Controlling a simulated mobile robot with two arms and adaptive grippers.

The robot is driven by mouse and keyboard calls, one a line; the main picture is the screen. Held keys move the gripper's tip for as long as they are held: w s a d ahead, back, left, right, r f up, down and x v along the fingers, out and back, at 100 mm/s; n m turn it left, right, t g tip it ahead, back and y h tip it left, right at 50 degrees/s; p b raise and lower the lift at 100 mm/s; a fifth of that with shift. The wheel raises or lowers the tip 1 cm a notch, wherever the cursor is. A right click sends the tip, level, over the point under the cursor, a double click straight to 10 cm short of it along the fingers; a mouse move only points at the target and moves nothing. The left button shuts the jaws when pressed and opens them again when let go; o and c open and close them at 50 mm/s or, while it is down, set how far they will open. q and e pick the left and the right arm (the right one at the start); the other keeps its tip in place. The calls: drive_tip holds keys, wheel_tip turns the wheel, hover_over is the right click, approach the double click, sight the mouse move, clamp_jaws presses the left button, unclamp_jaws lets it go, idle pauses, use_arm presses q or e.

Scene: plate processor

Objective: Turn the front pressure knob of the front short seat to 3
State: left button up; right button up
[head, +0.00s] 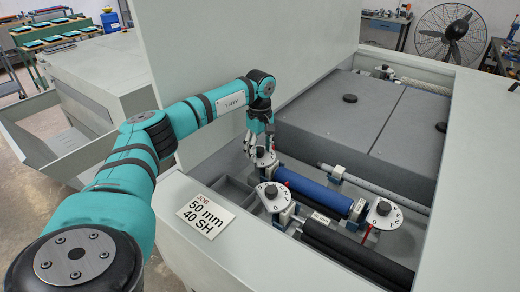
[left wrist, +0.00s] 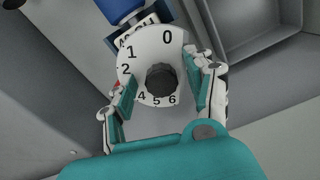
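My left gripper (head: 259,146) is at a white dial (head: 266,160) near the left end of the blue roller (head: 315,191). In the left wrist view, the dial (left wrist: 165,45) carries a black knob (left wrist: 162,80) at its centre. The numbers 0, 1, 2, 4, 5 and 6 show; the place of 3 is covered by a finger. The gripper's two fingers (left wrist: 160,88) are spread on either side of the knob, with gaps to it. A bit of red shows at the dial's left edge. My right gripper is in neither view.
A second white dial (head: 273,196) stands just in front, and a third (head: 384,212) at the right. A black roller (head: 355,255) lies at the front. A job card (head: 205,215) reading 50 mm, 40 SH lies on the machine's rim. Grey covers (head: 340,115) lie behind.

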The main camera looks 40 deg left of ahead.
sight(260, 150)
use_arm(q)
wheel_tip(260, 150, up, 12)
idle(0.6)
drive_tip(key=shift+s+f, duration=0.1)
idle(0.5)
